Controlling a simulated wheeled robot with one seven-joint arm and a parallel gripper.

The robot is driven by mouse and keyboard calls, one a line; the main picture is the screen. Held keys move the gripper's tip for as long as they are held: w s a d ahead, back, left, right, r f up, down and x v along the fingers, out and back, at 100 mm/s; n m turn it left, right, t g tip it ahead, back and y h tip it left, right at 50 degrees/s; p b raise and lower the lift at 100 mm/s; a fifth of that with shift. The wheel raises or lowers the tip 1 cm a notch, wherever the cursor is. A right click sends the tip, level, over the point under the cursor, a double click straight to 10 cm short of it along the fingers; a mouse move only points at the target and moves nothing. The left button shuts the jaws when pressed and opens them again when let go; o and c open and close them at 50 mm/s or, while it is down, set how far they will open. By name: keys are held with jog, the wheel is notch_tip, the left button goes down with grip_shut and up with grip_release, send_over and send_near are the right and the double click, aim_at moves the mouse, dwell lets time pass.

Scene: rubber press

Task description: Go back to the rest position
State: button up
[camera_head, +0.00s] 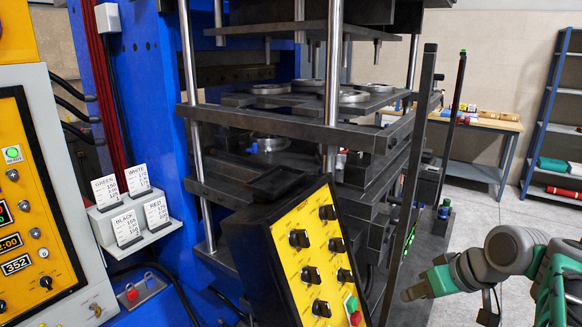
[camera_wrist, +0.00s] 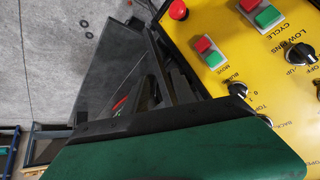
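My gripper (camera_head: 415,291) is at the lower right of the head view, to the right of the press's yellow control box (camera_head: 313,262) and apart from it. It points left towards the press. In the wrist view a green gripper part with a black edge fills the bottom, in front of the yellow panel (camera_wrist: 285,85). Nothing is seen held. The finger gap is hidden, so I cannot tell whether the gripper is open or shut.
The press (camera_head: 300,120) with its metal rods and plates fills the middle. A yellow cabinet panel (camera_head: 30,190) and label cards (camera_head: 131,208) are at left. A wooden table (camera_head: 480,122) and blue shelf (camera_head: 540,120) stand behind. Floor (camera_head: 475,215) is clear between.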

jog(key=s+d+f+m+g+h, duration=0.2)
jog(key=s+f+m+g+h, duration=0.15)
jog(key=s+f+m, duration=0.55)
jog(key=s+a+n+t, duration=0.1)
jog(key=a+n, duration=0.5)
jog(key=a, duration=0.9)
jog(key=shift+s+n, duration=0.35)
jog(key=shift+n, duration=0.05)
jog(key=shift+a+y, duration=0.1)
jog(key=shift+y, duration=0.15)
